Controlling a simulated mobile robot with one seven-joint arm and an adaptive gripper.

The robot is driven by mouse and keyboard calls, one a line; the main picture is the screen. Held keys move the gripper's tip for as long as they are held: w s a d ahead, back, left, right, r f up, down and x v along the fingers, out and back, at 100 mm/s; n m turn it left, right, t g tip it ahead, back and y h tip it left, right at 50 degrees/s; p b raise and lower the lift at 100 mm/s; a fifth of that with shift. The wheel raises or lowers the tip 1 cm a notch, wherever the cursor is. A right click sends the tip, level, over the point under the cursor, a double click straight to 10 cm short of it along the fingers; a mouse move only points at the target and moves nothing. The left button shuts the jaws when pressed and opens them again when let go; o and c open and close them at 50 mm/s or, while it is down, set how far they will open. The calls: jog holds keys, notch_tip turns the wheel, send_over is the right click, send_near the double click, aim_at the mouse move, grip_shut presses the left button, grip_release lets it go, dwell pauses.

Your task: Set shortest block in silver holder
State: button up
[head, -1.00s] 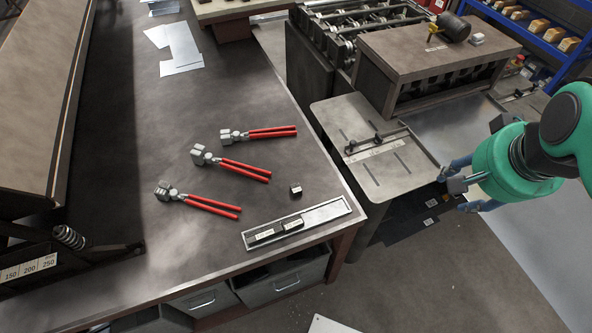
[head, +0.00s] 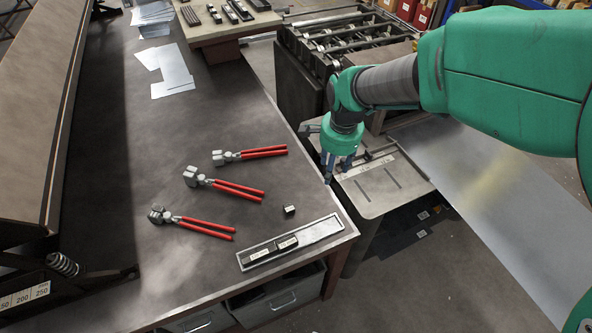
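A short black block (head: 289,210) with a pale marking stands alone on the brown table, just behind the silver holder. The silver holder (head: 322,231) is a long shallow tray near the table's front right corner. Two longer dark blocks with white labels, a left one (head: 258,255) and a right one (head: 286,243), lie end to end in its left part; its right part is empty. The loose block looks shorter than both. My gripper (head: 337,172) points down, above and to the right of the loose block, near the table's right edge. Its blue fingers look apart, with nothing between them.
Several red-handled pliers (head: 225,189) lie left of the loose block. Metal sheets (head: 172,72) lie farther back. A grey machine plate (head: 375,190) stands beyond the table's right edge. The table around the loose block is clear.

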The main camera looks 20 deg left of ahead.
jog(key=m+g, duration=0.1)
jog(key=m, duration=0.1)
send_near(289, 207)
jog(key=shift+w+a+r+h+p, duration=0.1)
jog(key=shift+a+h+p, duration=0.25)
jog(key=shift+a+h, duration=0.05)
jog(key=shift+f+b, duration=2.15)
jog(key=shift+f, duration=2.35)
jog(key=shift+c, duration=0.5)
grip_shut()
